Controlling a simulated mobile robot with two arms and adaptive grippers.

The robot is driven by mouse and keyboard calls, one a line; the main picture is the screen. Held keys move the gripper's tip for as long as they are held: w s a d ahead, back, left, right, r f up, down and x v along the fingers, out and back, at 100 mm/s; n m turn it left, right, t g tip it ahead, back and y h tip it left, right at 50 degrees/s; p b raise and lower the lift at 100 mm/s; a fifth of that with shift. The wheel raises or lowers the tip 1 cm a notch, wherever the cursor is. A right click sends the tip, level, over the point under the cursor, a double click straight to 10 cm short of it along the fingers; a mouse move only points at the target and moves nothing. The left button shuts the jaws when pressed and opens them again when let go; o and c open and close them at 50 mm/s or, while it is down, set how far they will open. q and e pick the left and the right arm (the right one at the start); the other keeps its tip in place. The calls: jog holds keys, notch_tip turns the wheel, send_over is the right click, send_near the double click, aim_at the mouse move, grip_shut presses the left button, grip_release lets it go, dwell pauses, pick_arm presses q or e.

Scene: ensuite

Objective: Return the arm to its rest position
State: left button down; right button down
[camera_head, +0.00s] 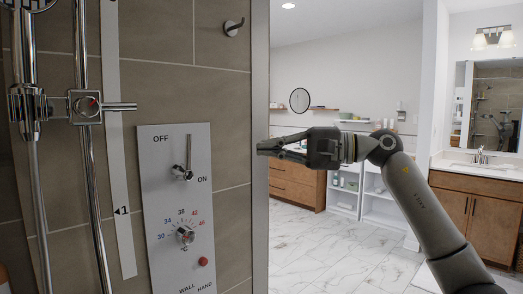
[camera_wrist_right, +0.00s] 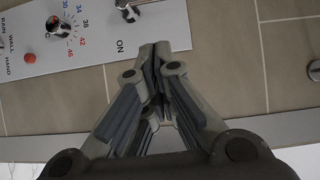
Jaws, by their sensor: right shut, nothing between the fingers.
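My right arm (camera_head: 425,205) comes in from the lower right in the head view. It bends at the elbow and reaches left. My right gripper (camera_head: 268,146) is shut and empty, pointing left at the edge of the tiled shower wall. In the right wrist view the fingers (camera_wrist_right: 155,62) meet at their tips in front of the wall, with nothing between them. The shower control panel (camera_head: 148,200) is to the left of the gripper, apart from it in the head view. My left gripper is not in view.
The panel has an ON/OFF lever (camera_head: 182,172), a temperature knob (camera_head: 185,235) and a red button (camera_head: 203,261). Chrome shower pipes (camera_head: 88,150) stand at the left. A hook (camera_head: 233,27) is on the wall. Behind are a wooden cabinet (camera_head: 292,183), white shelves and open marble floor (camera_head: 320,240).

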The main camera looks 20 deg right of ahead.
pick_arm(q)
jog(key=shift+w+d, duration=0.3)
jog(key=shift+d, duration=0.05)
